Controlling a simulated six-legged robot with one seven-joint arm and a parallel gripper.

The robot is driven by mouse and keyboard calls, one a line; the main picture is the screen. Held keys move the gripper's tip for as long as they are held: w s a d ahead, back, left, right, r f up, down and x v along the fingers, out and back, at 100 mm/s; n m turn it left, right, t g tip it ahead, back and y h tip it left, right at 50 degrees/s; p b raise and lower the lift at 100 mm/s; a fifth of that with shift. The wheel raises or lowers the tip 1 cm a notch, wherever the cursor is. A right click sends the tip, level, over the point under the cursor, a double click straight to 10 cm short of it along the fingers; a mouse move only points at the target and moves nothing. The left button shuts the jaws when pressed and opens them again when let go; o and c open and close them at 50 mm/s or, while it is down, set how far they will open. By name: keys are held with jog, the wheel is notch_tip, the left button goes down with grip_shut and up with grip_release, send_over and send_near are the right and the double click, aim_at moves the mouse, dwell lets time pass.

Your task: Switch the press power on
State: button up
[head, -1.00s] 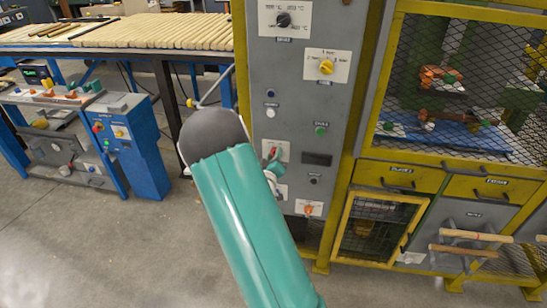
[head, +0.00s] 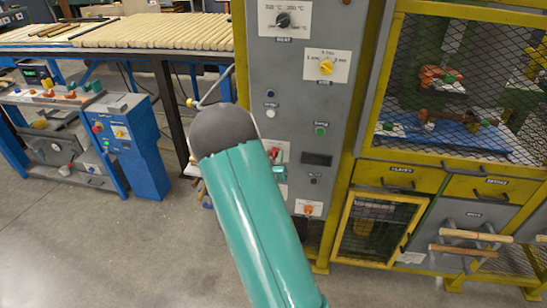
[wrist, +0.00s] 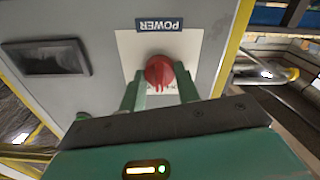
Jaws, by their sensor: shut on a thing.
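The press power switch is a red rotary knob (wrist: 159,71) on a white plate (wrist: 190,44) under a dark POWER label (wrist: 158,24), seen upside down in the wrist view. My gripper (wrist: 159,88) has one green finger on each side of the knob and is shut on it. In the head view the red knob (head: 275,153) shows just past the edge of my teal arm, on the grey control panel (head: 290,90). The knob's exact pointer position cannot be read.
A dark display (wrist: 45,58) sits beside the plate. Above on the panel are a black heat dial (head: 284,19) and a yellow dial (head: 326,67). An orange switch (head: 308,209) is below. A yellow-framed mesh cage (head: 465,90) stands right. Grey floor lies open left.

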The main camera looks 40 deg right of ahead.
jog(key=m, duration=0.5)
jog(key=shift+m, duration=0.4)
dwell(0.3)
jog(key=o, duration=1)
jog(key=v, duration=1.4)
jog(key=shift+w, duration=0.1)
